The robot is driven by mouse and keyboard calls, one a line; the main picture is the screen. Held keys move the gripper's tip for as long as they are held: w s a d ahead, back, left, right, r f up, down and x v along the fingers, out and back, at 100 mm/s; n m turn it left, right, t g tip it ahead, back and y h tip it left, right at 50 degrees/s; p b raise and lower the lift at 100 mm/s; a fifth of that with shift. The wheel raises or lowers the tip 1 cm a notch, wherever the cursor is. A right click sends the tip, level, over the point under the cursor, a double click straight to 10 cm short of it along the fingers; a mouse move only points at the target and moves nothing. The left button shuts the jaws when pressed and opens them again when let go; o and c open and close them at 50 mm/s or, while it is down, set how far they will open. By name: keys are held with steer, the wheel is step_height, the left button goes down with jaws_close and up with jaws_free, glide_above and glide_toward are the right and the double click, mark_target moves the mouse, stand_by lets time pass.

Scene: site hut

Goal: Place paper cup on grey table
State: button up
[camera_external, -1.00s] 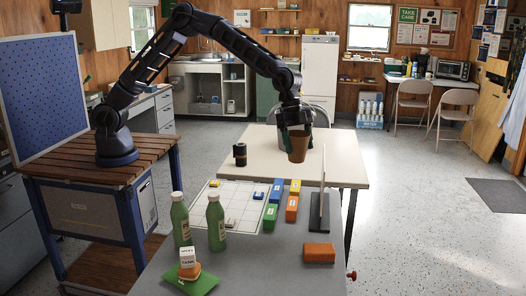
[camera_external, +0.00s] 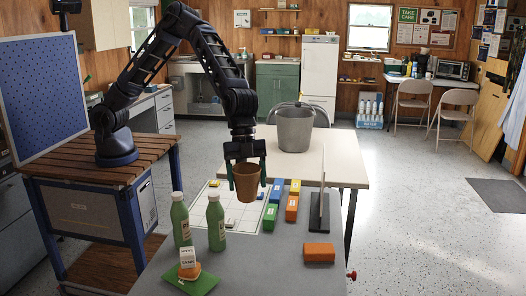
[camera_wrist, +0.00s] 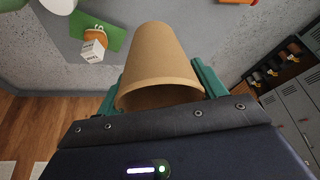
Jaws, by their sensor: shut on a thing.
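The brown paper cup (camera_external: 247,187) is upright between the green fingers of my gripper (camera_external: 247,178), which is shut on it. In the outside view the cup appears in front of the white grid sheet, seemingly above the table surface. The wrist view shows the cup (camera_wrist: 160,58) large between the two green fingers (camera_wrist: 161,88). The grey table (camera_external: 285,268) is in the foreground, with a bare stretch at its front middle. It also shows in the wrist view (camera_wrist: 192,22) beyond the cup.
Two green bottles (camera_external: 216,222) stand at the table's left, beside a green card (camera_external: 191,281) bearing an orange piece and a white block. Coloured blocks (camera_external: 292,207), an upright panel (camera_external: 319,210) and an orange block (camera_external: 319,252) are right. A bucket (camera_external: 295,128) stands on the pale table behind.

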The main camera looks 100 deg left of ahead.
step_height(320, 180, down, 21)
steer(key=shift+f, duration=0.1)
stand_by(0.7)
steer(key=shift+f, duration=0.15)
steer(key=o, duration=0.9)
steer(key=shift+o, duration=0.2)
